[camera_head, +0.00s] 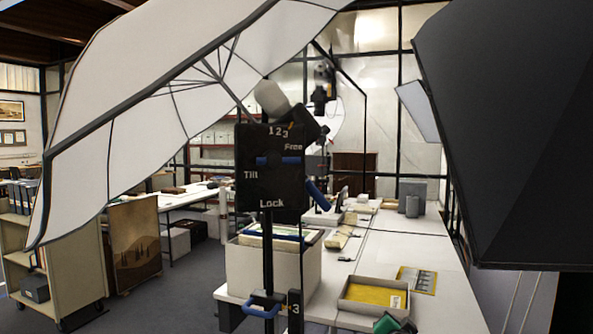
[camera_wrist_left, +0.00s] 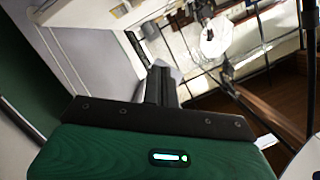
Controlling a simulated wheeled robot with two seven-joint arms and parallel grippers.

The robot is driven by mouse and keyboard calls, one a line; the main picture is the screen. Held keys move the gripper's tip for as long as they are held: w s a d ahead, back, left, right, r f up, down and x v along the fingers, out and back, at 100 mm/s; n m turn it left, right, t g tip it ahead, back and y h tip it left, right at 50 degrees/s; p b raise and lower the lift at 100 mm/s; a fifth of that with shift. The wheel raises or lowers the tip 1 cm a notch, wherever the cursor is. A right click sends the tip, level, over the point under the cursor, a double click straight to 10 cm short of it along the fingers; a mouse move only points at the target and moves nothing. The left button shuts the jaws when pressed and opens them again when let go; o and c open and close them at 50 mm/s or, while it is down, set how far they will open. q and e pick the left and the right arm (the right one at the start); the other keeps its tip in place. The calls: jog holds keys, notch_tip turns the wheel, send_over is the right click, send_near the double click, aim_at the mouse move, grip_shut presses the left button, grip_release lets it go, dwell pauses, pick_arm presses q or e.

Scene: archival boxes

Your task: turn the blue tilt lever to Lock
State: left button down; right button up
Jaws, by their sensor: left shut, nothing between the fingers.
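A black panel (camera_head: 254,182) in the middle of the head view carries the marks 1 2 3, Free, Tilt and Lock. A blue tilt lever (camera_head: 291,161) lies across it, roughly level, with its right end just below Free. Lock is printed straight below, near the panel's lower edge. My left gripper (camera_wrist_left: 160,82) shows in the left wrist view, with a green body and dark fingers shut and empty. The lever is not clear in that view, and nothing touches it in the head view. No fingers of my right gripper show.
A white umbrella (camera_head: 150,100) fills the upper left. A large black softbox (camera_head: 515,150) fills the right. Another blue handle (camera_head: 318,194) is right of the panel; a blue clamp handle (camera_head: 262,309) is lower on the post. A grey box (camera_head: 262,276) and a tray (camera_head: 349,303) stand on the white table.

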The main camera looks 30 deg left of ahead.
pick_arm(q)
jog(key=s+a+r+n+t+y+b, duration=0.1)
jog(key=s+r+n+y, duration=0.15)
jog(key=r, duration=0.75)
jog(key=s+r+n+t+y, duration=0.1)
jog(key=s+r, duration=0.2)
jog(key=r, duration=0.7)
jog(key=s+a+r+n+y+b, duration=0.25)
jog(key=s+r+n+y, duration=0.3)
jog(key=s+r, duration=1.05)
jog(key=n+g+y, duration=0.2)
jog(key=n, duration=0.2)
send_near(297, 158)
jog(key=s+d+r, duration=0.3)
jog(key=s+r, duration=0.1)
jog(key=s, duration=0.1)
jog(key=shift+w+d, duration=0.1)
jog(key=shift+w, duration=0.15)
pick_arm(e)
jog(key=w+a+r, duration=0.1)
jog(key=w+r, duration=0.3)
jog(key=w, duration=0.1)
jog(key=shift+w+r, duration=0.15)
jog(key=shift+w, duration=0.05)
pick_arm(q)
jog(key=shift+w, duration=0.1)
pick_arm(e)
jog(key=shift+a, duration=0.1)
